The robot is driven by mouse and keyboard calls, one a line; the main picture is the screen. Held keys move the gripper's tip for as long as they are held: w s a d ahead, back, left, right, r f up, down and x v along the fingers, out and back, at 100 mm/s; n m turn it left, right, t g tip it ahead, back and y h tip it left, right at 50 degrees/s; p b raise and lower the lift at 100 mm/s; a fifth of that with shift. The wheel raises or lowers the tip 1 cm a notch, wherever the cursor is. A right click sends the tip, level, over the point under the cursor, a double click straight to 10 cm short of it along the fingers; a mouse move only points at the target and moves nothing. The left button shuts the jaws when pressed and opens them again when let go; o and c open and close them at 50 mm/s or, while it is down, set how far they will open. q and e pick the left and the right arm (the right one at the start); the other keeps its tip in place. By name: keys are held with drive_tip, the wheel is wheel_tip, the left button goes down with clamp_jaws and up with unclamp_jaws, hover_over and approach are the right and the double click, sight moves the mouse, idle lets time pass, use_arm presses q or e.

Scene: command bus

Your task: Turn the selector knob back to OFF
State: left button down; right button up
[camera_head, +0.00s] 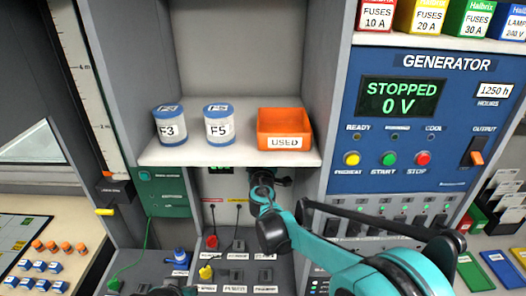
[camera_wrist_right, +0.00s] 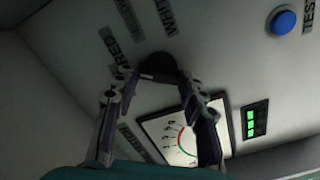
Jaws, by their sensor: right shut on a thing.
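The selector knob (camera_wrist_right: 158,66) is a dark round knob on a pale panel in the right wrist view. Dark labels stand around it, among them RED (camera_wrist_right: 125,45) and WHITE (camera_wrist_right: 165,17); an OFF mark cannot be made out. My right gripper (camera_wrist_right: 160,76) is shut on the knob, one finger on each side. In the head view my right gripper (camera_head: 264,178) reaches under the shelf and the knob is hidden there. A dark shape at the bottom edge of the head view may be my left gripper (camera_head: 164,291); its jaws cannot be made out.
A shelf (camera_head: 235,158) with two jars and an orange USED bin (camera_head: 284,125) hangs above my right gripper. The generator panel (camera_head: 430,120) stands to the right. In the wrist view, a dial gauge (camera_wrist_right: 182,138), green display (camera_wrist_right: 255,120) and blue TEST button (camera_wrist_right: 283,21) lie near the knob.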

drive_tip(key=shift+a+f+n+b, duration=0.1)
drive_tip(key=shift+n+b, duration=0.25)
drive_tip(key=shift+n, duration=1.4)
drive_tip(key=shift+f+n+b, duration=0.1)
drive_tip(key=shift+n+b, duration=0.25)
drive_tip(key=shift+n, duration=1.4)
drive_tip(key=o, duration=1.2)
drive_tip(key=shift+c, duration=0.2)
drive_tip(key=shift+s, duration=0.1)
drive_tip(key=s, duration=1.2)
